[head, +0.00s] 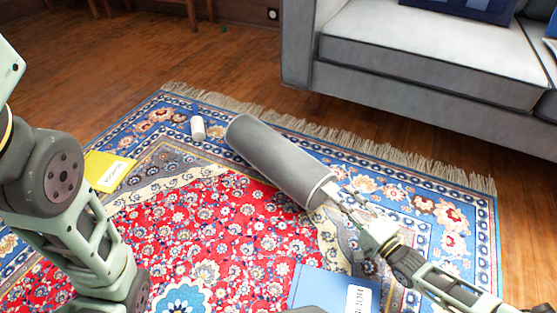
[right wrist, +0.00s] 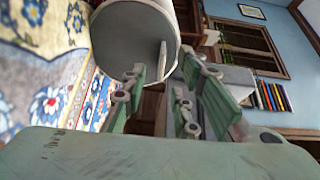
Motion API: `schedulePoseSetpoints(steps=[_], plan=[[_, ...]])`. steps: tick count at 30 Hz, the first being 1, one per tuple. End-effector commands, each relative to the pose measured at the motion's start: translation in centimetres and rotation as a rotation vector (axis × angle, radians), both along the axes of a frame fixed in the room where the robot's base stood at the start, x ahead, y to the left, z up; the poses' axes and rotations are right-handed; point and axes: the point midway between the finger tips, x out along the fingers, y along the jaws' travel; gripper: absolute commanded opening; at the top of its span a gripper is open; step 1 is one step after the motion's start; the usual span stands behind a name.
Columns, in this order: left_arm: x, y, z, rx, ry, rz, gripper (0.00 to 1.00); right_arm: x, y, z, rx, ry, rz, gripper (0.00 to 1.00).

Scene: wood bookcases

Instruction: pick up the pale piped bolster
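The pale piped bolster (head: 275,158) is a long grey cylinder with light piping at its end, lying on its side on the patterned rug. My right gripper (head: 345,197) is at the bolster's near right end. In the right wrist view, the bolster's round end (right wrist: 132,40) fills the upper left, close ahead of the fingers. The right gripper's fingers (right wrist: 172,72) stand apart, with the bolster's rim partly between them; I cannot tell whether they touch it. My left arm shows at the left of the head view, but its gripper is not visible.
A yellow book (head: 108,171) and a small white cylinder (head: 198,127) lie on the rug (head: 230,225). A blue book (head: 318,288) lies at the front, near my right arm. A grey sofa (head: 420,65) stands behind. Bare wood floor (head: 130,75) is free at the back left.

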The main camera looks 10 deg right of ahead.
Motion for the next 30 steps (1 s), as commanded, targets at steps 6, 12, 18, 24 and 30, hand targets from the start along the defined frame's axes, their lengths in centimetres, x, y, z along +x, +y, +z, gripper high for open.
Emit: schedulePoseSetpoints(steps=[6, 12, 18, 24, 30], plan=[[0.0, 0.0, -3.0, 0.0, 0.001, 0.0, 0.4, 2.4, 1.3, -0.2, 0.001, -0.005, 0.001, 0.27], [0.0, 0.0, -3.9, 0.0, 0.0, 0.0, 0.4, 4.0, 1.9, 0.0, 0.0, -0.002, 0.0, 0.27], [0.0, 0.0, -3.8, 0.001, 0.0, 0.0, 0.4, 4.1, 2.0, 0.2, -0.001, -0.001, 0.0, 0.27], [0.0, 0.0, -3.8, 0.001, 0.0, -0.001, 0.4, 4.1, 2.0, 0.2, -0.001, -0.001, 0.0, 0.15], [0.0, 0.0, -3.8, 0.001, 0.0, -0.001, 0.4, 4.1, 2.0, 0.2, -0.001, -0.001, 0.0, 0.0]])
